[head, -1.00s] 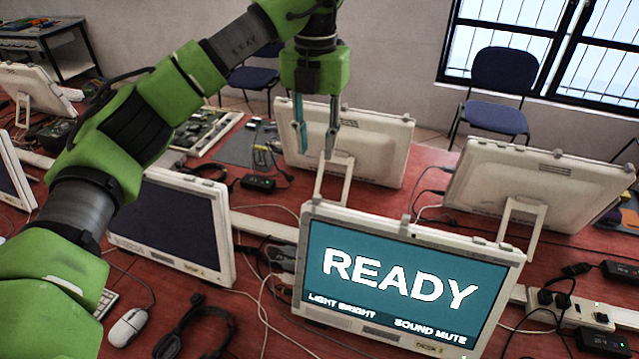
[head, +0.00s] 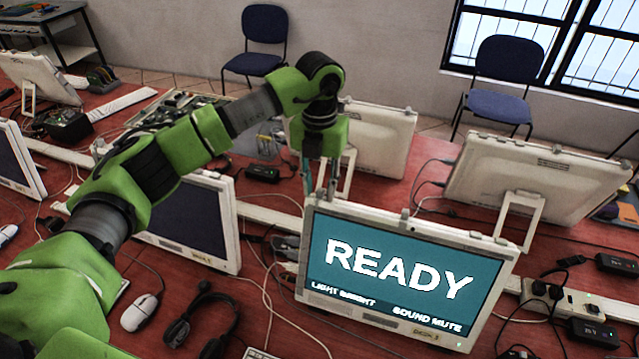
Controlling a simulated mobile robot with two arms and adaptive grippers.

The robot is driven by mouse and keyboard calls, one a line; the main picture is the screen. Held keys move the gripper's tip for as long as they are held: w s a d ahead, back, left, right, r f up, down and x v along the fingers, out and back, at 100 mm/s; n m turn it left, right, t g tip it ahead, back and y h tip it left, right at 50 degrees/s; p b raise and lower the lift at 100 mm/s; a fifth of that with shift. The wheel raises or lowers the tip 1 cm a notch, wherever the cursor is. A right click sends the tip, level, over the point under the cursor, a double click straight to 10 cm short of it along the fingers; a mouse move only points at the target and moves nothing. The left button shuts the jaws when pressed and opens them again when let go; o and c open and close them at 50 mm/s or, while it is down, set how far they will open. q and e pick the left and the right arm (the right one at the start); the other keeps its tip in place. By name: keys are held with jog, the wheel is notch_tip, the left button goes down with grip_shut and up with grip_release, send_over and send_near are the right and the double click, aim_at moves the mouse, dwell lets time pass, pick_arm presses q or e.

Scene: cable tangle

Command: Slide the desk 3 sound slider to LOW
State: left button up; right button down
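The front monitor (head: 405,270) has a teal screen reading READY, with LIGHT BRIGHT and SOUND MUTE below. A small desk label (head: 430,334) is on its lower bezel; its number is too small to read surely. I cannot make out a sound slider on the casing. My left gripper (head: 319,188) points down by the monitor's upper left corner, its two fingers apart with nothing seen between them. The fingertips are close to the top edge; whether they touch it, I cannot tell. My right gripper is out of view.
A dark monitor (head: 190,222) stands to the left. White monitors seen from behind (head: 540,185) stand at the back. Cables, a headset (head: 203,318) and a mouse (head: 139,312) lie on the red desk. A power strip (head: 565,307) is at the right.

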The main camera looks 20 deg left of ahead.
pick_arm(q)
grip_shut()
jog(key=shift+d+f+b, duration=0.1)
jog(key=shift+d+b, duration=0.45)
jog(key=shift+d, duration=0.65)
grip_release()
jog(key=shift+a, duration=0.1)
notch_tip(320, 180, up, 12)
jog(key=shift+r, duration=0.2)
